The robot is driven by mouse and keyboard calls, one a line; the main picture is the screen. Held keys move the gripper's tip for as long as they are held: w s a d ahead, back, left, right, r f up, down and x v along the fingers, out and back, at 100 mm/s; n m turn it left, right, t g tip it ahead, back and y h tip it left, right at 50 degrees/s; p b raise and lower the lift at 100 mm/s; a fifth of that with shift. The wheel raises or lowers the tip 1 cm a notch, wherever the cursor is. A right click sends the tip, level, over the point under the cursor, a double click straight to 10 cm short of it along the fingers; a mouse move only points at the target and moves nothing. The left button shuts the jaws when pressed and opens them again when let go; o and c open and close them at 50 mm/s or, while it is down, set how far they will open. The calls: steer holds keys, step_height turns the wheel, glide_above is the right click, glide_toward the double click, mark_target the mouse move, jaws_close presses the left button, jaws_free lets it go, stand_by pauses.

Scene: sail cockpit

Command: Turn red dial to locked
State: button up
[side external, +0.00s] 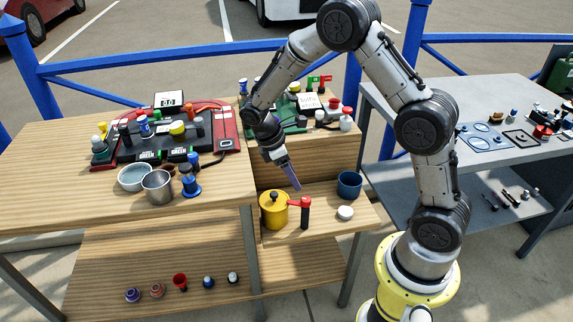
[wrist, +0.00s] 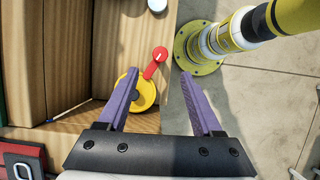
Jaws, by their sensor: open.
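A red lever-like handle on a dark post (side external: 304,212) stands on the lower wooden shelf. It also shows in the wrist view as a red handle (wrist: 155,62). I cannot tell whether it is the task's red dial, and no locked mark is readable. My gripper (side external: 293,186) points down above the shelf, with its purple fingers apart and nothing between them. In the wrist view the fingertips (wrist: 158,79) spread either side of the red handle's near end, apparently above it. A yellow pot (side external: 270,214) with a black knob stands beside the post; the left finger partly covers it in the wrist view (wrist: 148,94).
A blue cup (side external: 349,185) and a white round piece (side external: 345,213) stand right of the post. The upper shelf holds red-topped knobs (side external: 335,103) and a green board. The left table (side external: 60,170) carries a red-black panel, bowls and spools. My yellow base stands at right.

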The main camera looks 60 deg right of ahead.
steer(key=shift+v, duration=2.1)
steer(key=s+a+r+m+t, duration=0.1)
steer(key=s+r+t, duration=0.15)
steer(key=r, duration=0.55)
steer(key=s+a+r+m+t, duration=0.15)
steer(key=s+r, duration=0.25)
steer(key=r, duration=0.4)
steer(key=s+a+m+t+y, duration=0.1)
steer(key=s+a+m+t, duration=0.1)
steer(key=s, duration=0.5)
steer(key=s+a+m+t+y, duration=0.2)
steer(key=s+a+m, duration=0.1)
steer(key=s, duration=0.4)
steer(key=shift+s+r+m+t, duration=0.2)
steer(key=shift+m+t, duration=0.1)
steer(key=shift+m, duration=0.55)
steer(key=shift+a, duration=0.1)
